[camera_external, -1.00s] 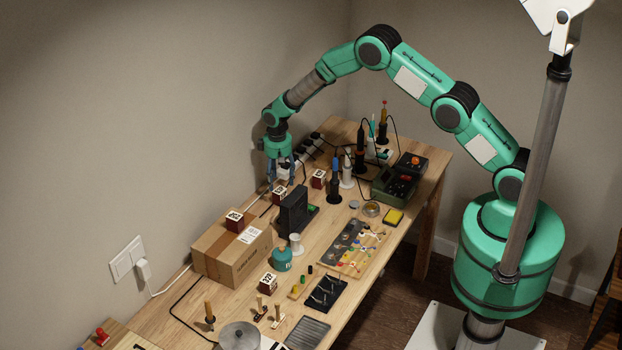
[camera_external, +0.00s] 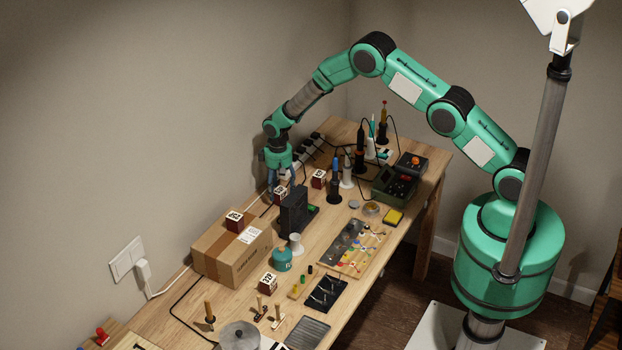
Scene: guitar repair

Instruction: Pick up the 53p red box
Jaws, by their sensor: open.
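Several small dark red boxes with white printed tops are in view; their labels are too small to read surely. One red box (camera_external: 280,193) stands at the wall side of the table, behind the black device. My gripper (camera_external: 280,190) points down at this box, with its fingers around or just above it; I cannot tell whether they touch it. It is open. Another red box (camera_external: 318,179) stands a little to the right. A third red box (camera_external: 235,222) sits on the cardboard carton, and another red box (camera_external: 268,283) stands near the table's front.
The black upright device (camera_external: 293,212) stands close in front of my gripper. The cardboard carton (camera_external: 222,262) is to the left. A power strip (camera_external: 308,146) with cables lies behind. Soldering irons (camera_external: 334,180) stand to the right.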

